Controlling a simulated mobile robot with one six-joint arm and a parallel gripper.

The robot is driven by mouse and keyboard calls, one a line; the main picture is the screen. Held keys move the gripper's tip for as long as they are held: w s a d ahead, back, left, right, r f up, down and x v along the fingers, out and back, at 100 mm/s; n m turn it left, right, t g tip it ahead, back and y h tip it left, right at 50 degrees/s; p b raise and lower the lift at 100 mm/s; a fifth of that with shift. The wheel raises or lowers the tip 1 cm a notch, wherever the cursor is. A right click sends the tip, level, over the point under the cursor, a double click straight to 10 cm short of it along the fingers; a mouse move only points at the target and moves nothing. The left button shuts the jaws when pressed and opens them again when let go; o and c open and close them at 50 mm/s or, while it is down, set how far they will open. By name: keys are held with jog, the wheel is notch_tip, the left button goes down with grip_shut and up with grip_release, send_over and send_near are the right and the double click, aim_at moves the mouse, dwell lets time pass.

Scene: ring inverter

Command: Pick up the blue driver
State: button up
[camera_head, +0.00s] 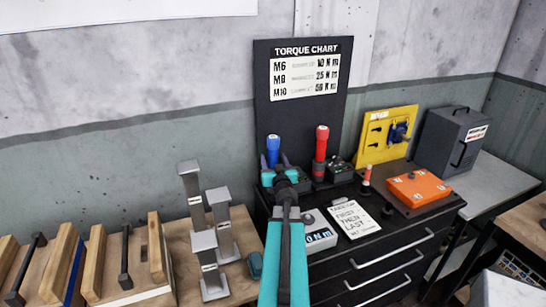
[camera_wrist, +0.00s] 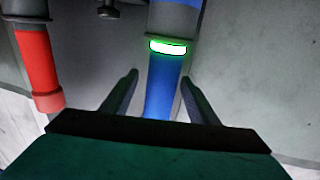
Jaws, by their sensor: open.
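The blue driver (camera_head: 273,149) stands upright on the black cabinet, in front of the torque chart board. In the wrist view the blue driver (camera_wrist: 162,85) fills the middle, with a lit green-and-white band on it. My gripper (camera_head: 274,161) is open. In the wrist view, my gripper's (camera_wrist: 159,66) two dark fingers lie one on each side of the driver, with a gap on both sides. How deep the driver sits between them is hard to tell. In the head view my teal gripper body hides the driver's lower part.
A red driver (camera_head: 321,143) stands to the right and shows at left in the wrist view (camera_wrist: 37,60). A torque chart board (camera_head: 303,110) rises behind. A digital display box (camera_head: 319,236) and white note card (camera_head: 354,218) lie in front. Grey metal posts (camera_head: 222,232) stand left.

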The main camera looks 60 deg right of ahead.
dwell(0.3)
jog(key=shift+w, duration=0.1)
grip_shut()
jog(key=shift+r, duration=0.2)
notch_tip(320, 180, up, 18)
jog(key=p, duration=0.8)
send_over(273, 137)
jog(key=shift+d+f, duration=0.1)
jog(key=shift+f, duration=0.1)
dwell(0.7)
